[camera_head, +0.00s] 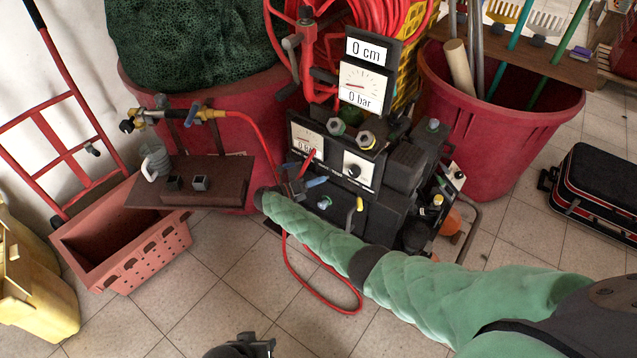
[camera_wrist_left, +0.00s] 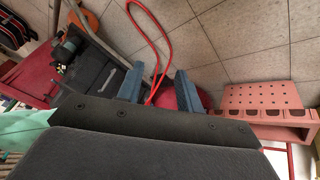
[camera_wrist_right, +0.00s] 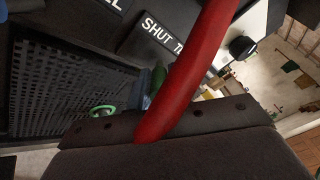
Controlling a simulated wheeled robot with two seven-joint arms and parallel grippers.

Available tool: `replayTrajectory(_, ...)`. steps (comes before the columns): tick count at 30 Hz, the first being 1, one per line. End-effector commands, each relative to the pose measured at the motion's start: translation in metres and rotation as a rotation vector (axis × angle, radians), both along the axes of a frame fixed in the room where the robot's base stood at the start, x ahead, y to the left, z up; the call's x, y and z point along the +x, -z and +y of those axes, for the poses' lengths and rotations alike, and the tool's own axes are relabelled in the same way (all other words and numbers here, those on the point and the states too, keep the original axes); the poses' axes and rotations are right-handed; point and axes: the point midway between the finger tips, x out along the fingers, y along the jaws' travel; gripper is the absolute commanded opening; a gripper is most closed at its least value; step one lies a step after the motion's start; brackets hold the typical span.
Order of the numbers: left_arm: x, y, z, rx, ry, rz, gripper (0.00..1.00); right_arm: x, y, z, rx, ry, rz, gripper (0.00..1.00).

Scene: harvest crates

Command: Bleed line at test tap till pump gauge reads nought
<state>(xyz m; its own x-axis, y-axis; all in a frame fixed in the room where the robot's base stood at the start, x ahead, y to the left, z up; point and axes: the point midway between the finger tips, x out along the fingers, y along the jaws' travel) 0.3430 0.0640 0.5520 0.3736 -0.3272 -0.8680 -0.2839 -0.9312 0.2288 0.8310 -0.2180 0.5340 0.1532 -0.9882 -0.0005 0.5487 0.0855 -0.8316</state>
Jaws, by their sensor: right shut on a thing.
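The test tap line (camera_head: 165,115), with brass fittings and a blue handle (camera_head: 193,114), sits above the brown bench at left. A red hose runs from it to the dark pump unit (camera_head: 385,205). The pump's small gauge (camera_head: 307,140) is partly hidden and its reading is unclear. A raised display (camera_head: 362,88) reads 0 bar, with 0 cm above. My left gripper (camera_wrist_left: 158,88) is open and empty.
A pink crate (camera_head: 120,245) stands below left. Red tubs (camera_head: 520,125) flank the pump. A red hose loop (camera_head: 335,307) lies on the tiles. A black suitcase (camera_head: 600,190) stands right.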

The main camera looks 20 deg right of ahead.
Motion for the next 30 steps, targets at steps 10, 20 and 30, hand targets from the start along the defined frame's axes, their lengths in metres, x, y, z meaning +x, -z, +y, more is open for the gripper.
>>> replayTrajectory(10,0.001,0.018,-0.002,-0.003,-0.005,-0.010,0.36,0.005,0.000,0.000,-0.001,0.105,0.001,0.00)
replayTrajectory(20,0.001,0.021,-0.002,-0.005,-0.006,-0.015,0.36,0.006,0.000,0.000,0.000,0.118,-0.001,0.00)
replayTrajectory(30,0.002,0.020,-0.002,-0.004,-0.006,-0.015,0.36,0.006,0.000,0.000,0.000,0.117,-0.001,0.41)
